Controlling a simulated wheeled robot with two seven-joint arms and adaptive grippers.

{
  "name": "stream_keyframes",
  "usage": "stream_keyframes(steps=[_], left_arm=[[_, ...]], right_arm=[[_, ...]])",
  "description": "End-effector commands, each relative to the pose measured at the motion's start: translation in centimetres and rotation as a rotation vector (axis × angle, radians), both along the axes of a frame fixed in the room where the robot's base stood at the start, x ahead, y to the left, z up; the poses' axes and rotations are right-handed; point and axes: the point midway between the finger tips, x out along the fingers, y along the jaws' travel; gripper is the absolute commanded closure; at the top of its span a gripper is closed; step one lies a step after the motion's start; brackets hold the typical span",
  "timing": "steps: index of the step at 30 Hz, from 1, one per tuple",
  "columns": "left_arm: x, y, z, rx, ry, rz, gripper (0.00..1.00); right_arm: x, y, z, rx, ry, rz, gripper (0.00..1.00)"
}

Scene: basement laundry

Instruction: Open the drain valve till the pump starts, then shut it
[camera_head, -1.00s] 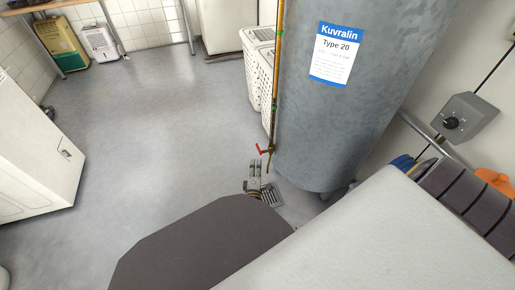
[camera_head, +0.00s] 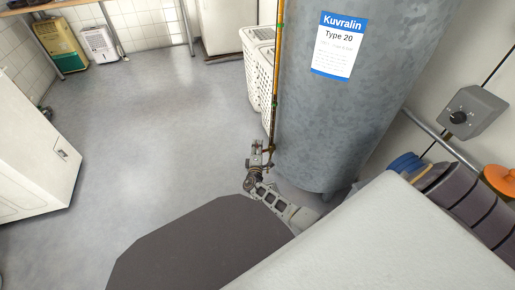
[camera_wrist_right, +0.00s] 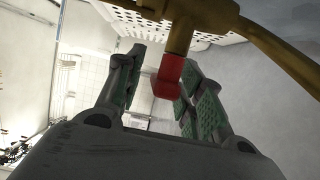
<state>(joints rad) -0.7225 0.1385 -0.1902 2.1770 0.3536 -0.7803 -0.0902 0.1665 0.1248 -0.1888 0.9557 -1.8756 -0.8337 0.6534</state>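The drain valve sits low on the thin brass pipe (camera_head: 275,95) beside the grey tank. Its red handle (camera_wrist_right: 168,78) hangs below a brass body (camera_wrist_right: 184,35) in the right wrist view. My right gripper (camera_head: 258,152) is at the valve and covers most of it in the head view. In the right wrist view its two fingers (camera_wrist_right: 163,62) stand apart, one to each side of the red handle. The right finger looks close to the handle; contact cannot be told. The left gripper is out of view. I cannot pick out a pump.
The tank (camera_head: 325,130) labelled Kuvralin Type 20 stands right behind the valve. White perforated baskets (camera_head: 257,65) stand behind the pipe. A grey box with a dial (camera_head: 460,117) is on the right wall. The floor (camera_head: 160,120) to the left is clear up to a white appliance (camera_head: 35,150).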

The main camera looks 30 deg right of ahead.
Motion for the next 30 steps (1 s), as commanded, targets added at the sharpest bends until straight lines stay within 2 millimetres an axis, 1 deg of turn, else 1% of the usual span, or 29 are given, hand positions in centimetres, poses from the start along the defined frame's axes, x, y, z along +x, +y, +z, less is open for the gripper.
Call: stream_keyframes(steps=[5,13,14,22,23,30], left_arm=[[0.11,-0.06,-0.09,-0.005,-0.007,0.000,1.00],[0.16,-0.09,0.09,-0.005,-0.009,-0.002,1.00],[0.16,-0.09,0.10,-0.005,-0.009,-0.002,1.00],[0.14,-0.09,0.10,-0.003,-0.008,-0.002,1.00],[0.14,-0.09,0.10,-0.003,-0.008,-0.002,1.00],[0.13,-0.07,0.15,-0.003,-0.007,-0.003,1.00]], right_arm=[[0.48,-0.37,-0.06,-0.001,0.001,0.000,0.62],[0.54,-0.42,-0.01,0.000,0.000,0.000,0.62],[0.54,-0.42,-0.01,0.000,0.000,0.000,0.64],[0.52,-0.40,-0.02,0.001,0.001,0.000,0.98],[0.52,-0.40,-0.02,0.001,0.001,0.000,1.00],[0.52,-0.40,-0.01,0.002,0.004,-0.001,1.00]])
